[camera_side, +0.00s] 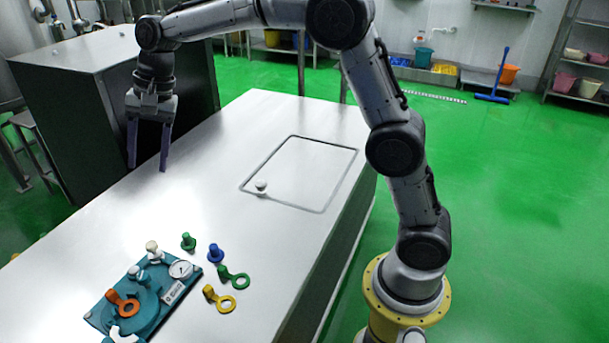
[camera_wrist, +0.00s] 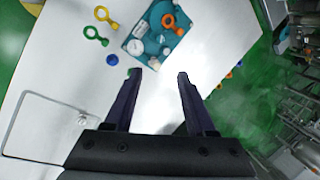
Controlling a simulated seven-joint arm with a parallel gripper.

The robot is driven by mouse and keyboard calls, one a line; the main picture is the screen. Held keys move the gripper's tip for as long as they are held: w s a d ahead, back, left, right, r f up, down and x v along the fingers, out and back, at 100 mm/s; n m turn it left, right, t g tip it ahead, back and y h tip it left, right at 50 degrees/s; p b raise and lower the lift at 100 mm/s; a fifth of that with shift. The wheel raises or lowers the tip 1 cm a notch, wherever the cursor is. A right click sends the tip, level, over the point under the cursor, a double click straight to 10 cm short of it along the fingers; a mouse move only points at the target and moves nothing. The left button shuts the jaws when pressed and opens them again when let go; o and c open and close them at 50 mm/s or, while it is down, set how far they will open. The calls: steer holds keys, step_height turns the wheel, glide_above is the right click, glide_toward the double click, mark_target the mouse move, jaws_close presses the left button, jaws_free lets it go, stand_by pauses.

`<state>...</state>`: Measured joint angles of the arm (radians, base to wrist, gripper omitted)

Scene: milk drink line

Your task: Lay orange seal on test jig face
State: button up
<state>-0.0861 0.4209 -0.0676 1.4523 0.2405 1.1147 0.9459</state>
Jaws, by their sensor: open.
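The orange seal (camera_side: 128,307), a ring with a knobbed tab, lies on the round teal face of the test jig (camera_side: 103,317). The wrist view also shows the orange seal (camera_wrist: 180,32) on the jig (camera_wrist: 140,30). Whether it lies fully flat is too small to tell. The jig carries a round gauge (camera_side: 181,269) and pale knobs. My gripper (camera_side: 148,168) is open and empty, pointing down high over the table's far left part, apart from the jig. In the wrist view its fingers (camera_wrist: 159,73) are spread with nothing between them.
A green seal (camera_side: 236,279) and a yellow seal (camera_side: 225,304) lie right of the jig. A blue knobbed piece (camera_side: 215,254) and a green one (camera_side: 188,242) stand near it. A white knob (camera_side: 261,185) sits at an outlined panel. The table's middle is clear.

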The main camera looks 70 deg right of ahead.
steer(key=s+d+r+n+t, duration=0.1)
steer(key=s+d+r+n, duration=0.1)
steer(key=s, duration=0.4)
steer(key=s+d+r+n, duration=0.1)
steer(key=s+d+r, duration=0.15)
steer(key=s, duration=0.25)
steer(key=s+d+f+n+h, duration=0.1)
steer(key=s+f+n, duration=0.1)
steer(key=s, duration=0.5)
steer(key=s+d+f+n+t, duration=0.1)
steer(key=s+d+n, duration=0.1)
steer(key=s, duration=0.6)
steer(key=s+d+f+n+t+h, duration=0.1)
steer(key=s+f+n, duration=0.1)
steer(key=s, duration=0.5)
steer(key=shift+s+d+f+n+h, duration=0.25)
steer(key=shift+d+f+n+h, duration=0.05)
steer(key=shift+n, duration=0.6)
